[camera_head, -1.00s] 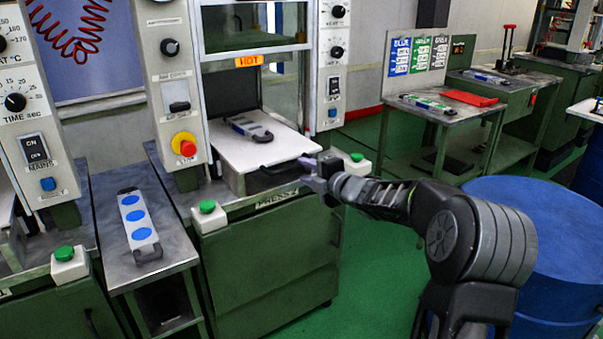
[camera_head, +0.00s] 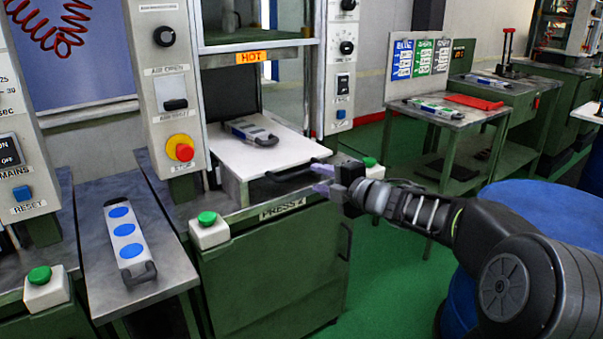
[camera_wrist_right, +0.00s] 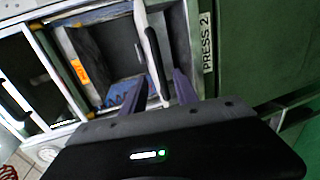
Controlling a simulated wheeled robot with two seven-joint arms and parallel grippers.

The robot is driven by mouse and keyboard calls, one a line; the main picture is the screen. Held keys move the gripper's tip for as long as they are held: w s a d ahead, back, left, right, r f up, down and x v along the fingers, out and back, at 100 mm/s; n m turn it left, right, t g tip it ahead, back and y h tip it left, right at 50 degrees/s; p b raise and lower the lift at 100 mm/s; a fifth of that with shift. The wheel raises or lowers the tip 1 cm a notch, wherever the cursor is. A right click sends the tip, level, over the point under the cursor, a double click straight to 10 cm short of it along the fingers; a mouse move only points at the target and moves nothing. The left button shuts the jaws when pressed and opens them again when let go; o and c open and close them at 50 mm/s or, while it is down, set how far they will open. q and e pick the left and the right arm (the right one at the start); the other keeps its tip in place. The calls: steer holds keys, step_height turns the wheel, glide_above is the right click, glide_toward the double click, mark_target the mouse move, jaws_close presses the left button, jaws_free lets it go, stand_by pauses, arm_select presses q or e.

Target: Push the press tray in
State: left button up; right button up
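The press tray (camera_head: 290,148) is a white plate with a dark handle (camera_head: 288,172) along its front edge. It sticks out of the press under the HOT label and carries a grey mould (camera_head: 251,132). My right gripper (camera_head: 316,178) is open, just in front of the right end of the handle. In the right wrist view its two purple fingers (camera_wrist_right: 159,76) are spread with nothing gripped, and the white tray (camera_wrist_right: 148,40) shows edge-on beyond them. Contact with the handle cannot be told. My left gripper is not in view.
A mould with blue discs (camera_head: 124,238) lies on the side table at left. Green buttons (camera_head: 208,219) flank the press front. A blue drum (camera_head: 540,205) stands at right, near my right arm. A side table (camera_head: 455,120) stands beyond. Green floor between is clear.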

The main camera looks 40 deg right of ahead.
mark_target(305, 173)
steer(key=shift+w, duration=0.1)
steer(key=b+x, duration=0.1)
steer(key=x, duration=0.6)
steer(key=shift+w, duration=0.3)
steer(key=shift+c, duration=0.2)
jaws_close()
stand_by(1.0)
